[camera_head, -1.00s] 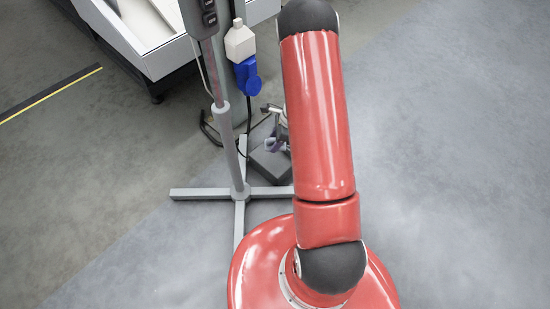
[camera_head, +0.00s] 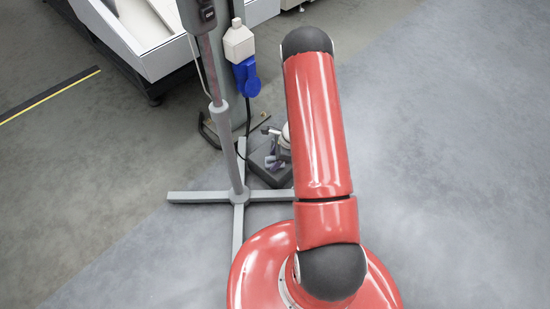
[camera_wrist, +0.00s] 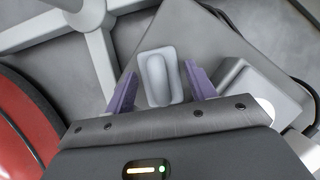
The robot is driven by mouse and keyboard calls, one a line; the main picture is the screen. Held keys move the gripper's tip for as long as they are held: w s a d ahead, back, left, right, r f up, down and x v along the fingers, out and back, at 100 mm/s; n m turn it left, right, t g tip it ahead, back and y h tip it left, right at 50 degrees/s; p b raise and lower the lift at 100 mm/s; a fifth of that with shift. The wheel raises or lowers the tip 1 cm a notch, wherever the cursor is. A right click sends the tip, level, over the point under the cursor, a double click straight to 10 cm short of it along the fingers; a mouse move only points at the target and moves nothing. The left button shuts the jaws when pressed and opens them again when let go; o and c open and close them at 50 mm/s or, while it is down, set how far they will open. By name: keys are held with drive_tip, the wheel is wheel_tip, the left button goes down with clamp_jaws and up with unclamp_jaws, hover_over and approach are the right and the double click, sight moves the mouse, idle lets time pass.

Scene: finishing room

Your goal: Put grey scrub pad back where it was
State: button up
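In the wrist view the grey scrub pad (camera_wrist: 158,80), a light grey rounded block with a raised ridge, shows between the two purple fingers of my gripper (camera_wrist: 164,73). A narrow gap shows between the pad and each finger, so the gripper looks open around or just above it. Behind the pad is the flat top of a dark grey block (camera_wrist: 205,40); I cannot tell whether the pad touches it. In the head view my gripper (camera_head: 272,160) is low over this block (camera_head: 262,175), partly hidden by my arm. The pad cannot be made out there.
A grey stand (camera_head: 236,150) with a cross-shaped foot is close left of the block; its foot also shows in the wrist view (camera_wrist: 98,45). A blue plug (camera_head: 246,76) hangs on a post behind. A white-sided bench (camera_head: 150,50) is at upper left. Floor at right is clear.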

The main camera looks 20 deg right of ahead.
drive_tip(key=shift+o, duration=1)
drive_tip(key=p+v, duration=0.3)
drive_tip(key=v, duration=0.9)
drive_tip(key=s+a+r+n, duration=0.1)
drive_tip(key=a+r+n, duration=0.3)
drive_tip(key=r, duration=0.4)
drive_tip(key=s+a+r+n+t, duration=0.1)
drive_tip(key=s+a+r+n, duration=0.15)
drive_tip(key=r, duration=0.55)
drive_tip(key=s+a+r+n, duration=0.1)
drive_tip(key=a+r+n, duration=0.35)
drive_tip(key=r, duration=0.35)
drive_tip(key=s+a+r+n+t+h, duration=0.2)
drive_tip(key=s+r+n, duration=0.9)
drive_tip(key=s, duration=0.6)
drive_tip(key=shift+a+r+n+t+h, duration=0.35)
drive_tip(key=shift+a+r+h, duration=0.3)
drive_tip(key=shift+a+h, duration=0.35)
drive_tip(key=shift+d, duration=0.15)
